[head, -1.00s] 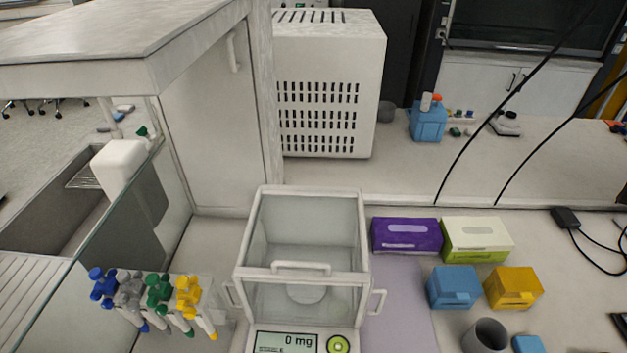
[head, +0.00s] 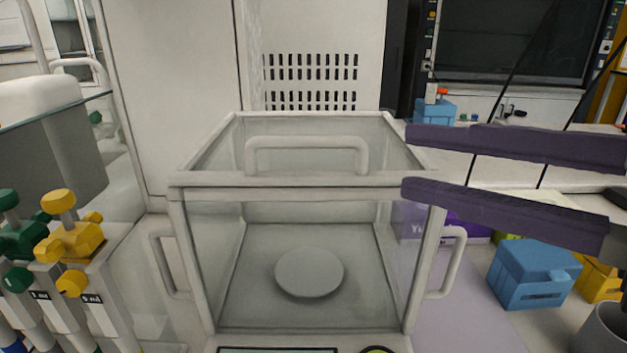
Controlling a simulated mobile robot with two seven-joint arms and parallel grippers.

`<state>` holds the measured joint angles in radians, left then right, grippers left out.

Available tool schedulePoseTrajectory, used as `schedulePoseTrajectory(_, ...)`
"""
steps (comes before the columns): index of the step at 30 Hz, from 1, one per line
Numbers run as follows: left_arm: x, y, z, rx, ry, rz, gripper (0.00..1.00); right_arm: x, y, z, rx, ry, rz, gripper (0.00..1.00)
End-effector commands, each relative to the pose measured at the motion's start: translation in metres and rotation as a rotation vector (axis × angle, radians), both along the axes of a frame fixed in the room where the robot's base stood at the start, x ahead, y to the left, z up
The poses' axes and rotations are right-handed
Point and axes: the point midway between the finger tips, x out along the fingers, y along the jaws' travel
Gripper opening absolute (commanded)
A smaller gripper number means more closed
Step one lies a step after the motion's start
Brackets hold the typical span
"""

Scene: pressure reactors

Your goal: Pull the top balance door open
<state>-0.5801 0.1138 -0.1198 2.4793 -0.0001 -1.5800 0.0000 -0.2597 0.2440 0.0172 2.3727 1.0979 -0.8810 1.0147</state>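The balance (head: 190,255) stands in the middle of the head view, a glass box with a pale frame and a round pan (head: 309,272) inside. The top door (head: 330,180) carries a white U-shaped handle (head: 306,145) near its front edge and looks closed. Side handles show at the left (head: 166,264) and right (head: 453,262). My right gripper (head: 405,162) comes in from the right with two dark fingers spread apart and nothing between them. Its fingertips are to the right of the top handle, apart from it, and overlap the balance's right rim in the picture. My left gripper is not in view.
Pipettes on a rack (head: 85,275) stand close at the left. A blue box (head: 533,274) and a grey cup (head: 603,330) are at the right. A white cabinet with slots (head: 312,80) stands behind the balance. The lilac mat (head: 465,315) right of the balance is bare.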

Motion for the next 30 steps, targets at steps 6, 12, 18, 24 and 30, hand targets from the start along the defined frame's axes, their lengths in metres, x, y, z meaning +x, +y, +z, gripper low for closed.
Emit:
schedulePoseTrajectory(6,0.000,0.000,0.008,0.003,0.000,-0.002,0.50,0.020,0.021,0.001,0.010,0.000,0.001,0.25)
schedulePoseTrajectory(12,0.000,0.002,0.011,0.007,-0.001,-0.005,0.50,0.047,0.048,-0.006,0.007,0.000,0.000,0.25)
schedulePoseTrajectory(18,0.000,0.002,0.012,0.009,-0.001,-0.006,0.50,0.064,0.066,-0.011,0.004,0.001,0.000,0.25)
schedulePoseTrajectory(24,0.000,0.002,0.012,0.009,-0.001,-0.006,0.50,0.068,0.070,-0.012,0.002,0.000,0.001,0.25)
schedulePoseTrajectory(30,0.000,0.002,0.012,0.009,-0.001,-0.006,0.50,0.068,0.069,-0.012,0.002,0.000,0.001,0.20)
